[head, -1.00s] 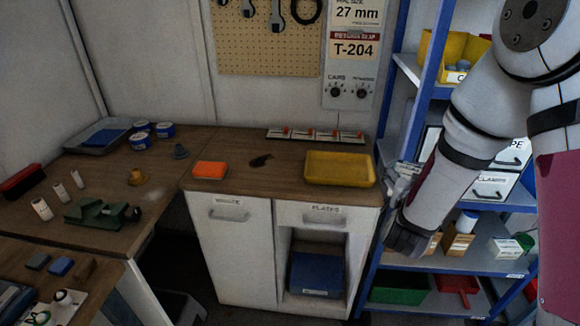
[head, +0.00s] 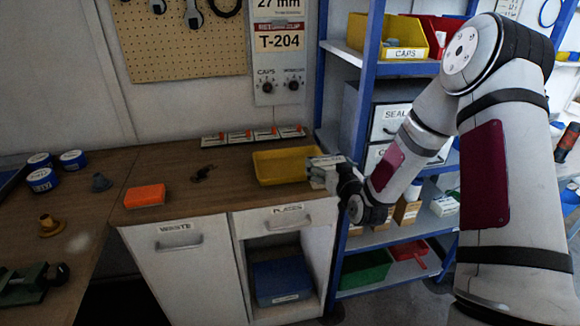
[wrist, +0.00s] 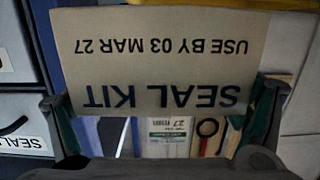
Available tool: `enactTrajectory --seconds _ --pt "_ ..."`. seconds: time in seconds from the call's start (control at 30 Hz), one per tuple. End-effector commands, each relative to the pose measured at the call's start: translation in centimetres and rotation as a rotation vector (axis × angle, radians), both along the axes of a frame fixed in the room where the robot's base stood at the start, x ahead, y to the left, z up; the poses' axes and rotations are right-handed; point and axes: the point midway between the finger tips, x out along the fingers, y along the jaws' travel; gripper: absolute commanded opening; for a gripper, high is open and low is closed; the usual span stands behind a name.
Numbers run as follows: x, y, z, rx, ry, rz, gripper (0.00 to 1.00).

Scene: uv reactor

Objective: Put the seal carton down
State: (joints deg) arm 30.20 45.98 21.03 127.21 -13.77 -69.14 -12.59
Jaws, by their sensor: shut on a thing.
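The seal carton (head: 322,168) is a pale box at the right end of the wooden bench top, beside the yellow tray. In the wrist view the carton (wrist: 160,50) fills the upper middle, its "SEAL KIT, USE BY 03 MAR 27" label upside down. My gripper (head: 338,178) is shut on it, coming from the right. In the wrist view the fingers of my gripper (wrist: 165,120) sit at the carton's left and right sides. I cannot tell whether its underside touches the bench or the tray rim.
The yellow tray (head: 262,178) stands at the bench's back right. An orange block (head: 145,196) and a small dark item (head: 203,172) lie to its left, with bare bench top (head: 215,195) between. A row of small cards (head: 255,135) lines the back. A blue shelf post (head: 363,90) stands close right.

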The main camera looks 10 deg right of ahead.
Motion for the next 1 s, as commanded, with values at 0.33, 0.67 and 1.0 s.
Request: enactTrajectory --seconds 0.33,0.67,1.0 --pt "7.1 4.7 -0.7 0.002 -0.004 0.003 0.53" --pt "11.5 7.4 -1.2 0.001 -0.002 0.000 0.53" --pt "12.4 7.9 -3.9 0.002 0.001 -0.001 0.53"
